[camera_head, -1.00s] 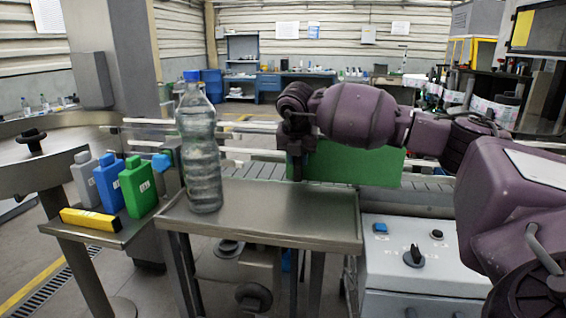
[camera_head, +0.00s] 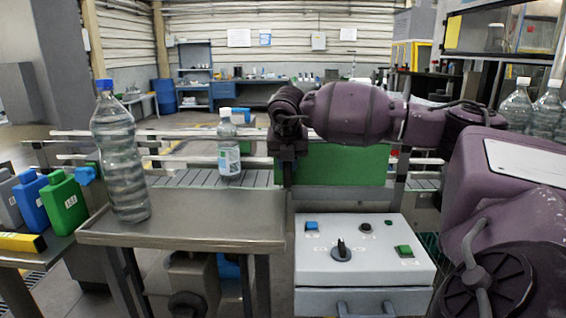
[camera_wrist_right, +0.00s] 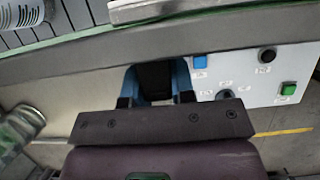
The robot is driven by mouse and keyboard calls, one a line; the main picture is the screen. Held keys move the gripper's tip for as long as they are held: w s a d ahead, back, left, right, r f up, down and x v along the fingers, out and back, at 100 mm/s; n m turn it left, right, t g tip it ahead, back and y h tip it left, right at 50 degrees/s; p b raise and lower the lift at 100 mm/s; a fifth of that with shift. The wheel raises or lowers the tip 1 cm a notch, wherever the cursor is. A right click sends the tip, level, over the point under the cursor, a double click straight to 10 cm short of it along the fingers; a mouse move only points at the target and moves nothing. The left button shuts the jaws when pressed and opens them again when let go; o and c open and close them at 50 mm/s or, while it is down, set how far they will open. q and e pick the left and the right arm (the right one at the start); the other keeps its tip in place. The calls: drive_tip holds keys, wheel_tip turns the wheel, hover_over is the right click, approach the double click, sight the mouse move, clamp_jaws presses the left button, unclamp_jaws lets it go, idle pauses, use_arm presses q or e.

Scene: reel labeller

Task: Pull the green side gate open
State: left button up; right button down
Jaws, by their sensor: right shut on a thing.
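The green side gate (camera_head: 345,164) is an upright green panel along the near side of the conveyor, right of centre in the head view. My right gripper (camera_head: 288,172) points down at the panel's left end. In the right wrist view its blue fingers (camera_wrist_right: 157,84) are closed around a dark block (camera_wrist_right: 156,78), which looks like the gate's handle. The exact contact is partly hidden by the gripper body. My left gripper is not in view.
A grey control box (camera_head: 362,250) stands below the gate. A steel table (camera_head: 190,225) with a large clear bottle (camera_head: 116,155) is at the left. A labelled bottle (camera_head: 228,148) stands on the conveyor (camera_head: 195,178). Several coloured flasks (camera_head: 65,203) are far left.

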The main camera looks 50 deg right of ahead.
drive_tip(key=shift+r, duration=0.1)
drive_tip(key=c, duration=1)
unclamp_jaws()
drive_tip(key=shift+c, duration=0.2)
drive_tip(key=shift+o, duration=0.4)
drive_tip(key=v, duration=1)
drive_tip(key=shift+s+r, duration=0.15)
drive_tip(key=shift+r, duration=0.2)
drive_tip(key=shift+a, duration=0.1)
